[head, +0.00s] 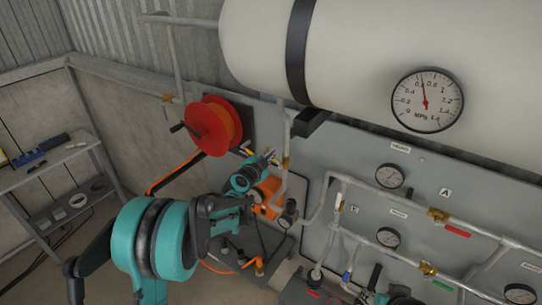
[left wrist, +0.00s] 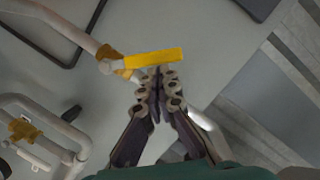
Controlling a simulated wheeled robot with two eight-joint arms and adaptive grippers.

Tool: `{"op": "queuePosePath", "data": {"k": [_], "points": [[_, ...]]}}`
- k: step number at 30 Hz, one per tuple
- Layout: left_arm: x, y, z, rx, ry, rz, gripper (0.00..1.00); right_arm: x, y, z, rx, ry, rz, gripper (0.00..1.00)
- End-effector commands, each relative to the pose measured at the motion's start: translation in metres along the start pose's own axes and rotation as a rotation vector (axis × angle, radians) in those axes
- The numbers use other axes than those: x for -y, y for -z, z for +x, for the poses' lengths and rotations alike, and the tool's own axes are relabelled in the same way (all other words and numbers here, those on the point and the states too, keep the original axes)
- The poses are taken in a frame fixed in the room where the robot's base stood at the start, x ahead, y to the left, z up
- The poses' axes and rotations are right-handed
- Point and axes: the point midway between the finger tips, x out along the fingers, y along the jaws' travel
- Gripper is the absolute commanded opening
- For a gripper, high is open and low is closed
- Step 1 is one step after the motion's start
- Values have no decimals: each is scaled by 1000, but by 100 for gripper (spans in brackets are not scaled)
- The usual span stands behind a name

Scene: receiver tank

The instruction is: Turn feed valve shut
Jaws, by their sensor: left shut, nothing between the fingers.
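A valve with a flat yellow lever (left wrist: 155,58) and a brass body (left wrist: 112,56) sits on a pale pipe in the left wrist view. In the head view its brass body (head: 286,162) is on the pipe below the tank; I read no label that names it as the feed valve. My left gripper (head: 269,155) is at this valve. In the left wrist view the gripper (left wrist: 157,72) is shut and empty, its fingertips close against the lever's near edge; I cannot tell whether they touch. The lever lies across the fingertips, not between them.
Other valves have a red lever (head: 457,231) and a green lever (head: 428,268) on the panel piping. A red hose reel (head: 213,126) is left of my left gripper. The white tank (head: 350,50) hangs above; a shelf (head: 45,160) stands far left.

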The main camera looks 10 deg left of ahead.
Motion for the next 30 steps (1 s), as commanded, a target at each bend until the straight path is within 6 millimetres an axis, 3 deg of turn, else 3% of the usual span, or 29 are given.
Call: {"op": "queuePosePath", "data": {"k": [17, 30], "points": [[2, -9, 2, 1, -27, -110, 0, 0, -6, 9, 0, 0, 0, 40], [5, -33, 8, 1, -106, -426, 0, 0, -24, 34, 0, 0, 0, 40]]}}
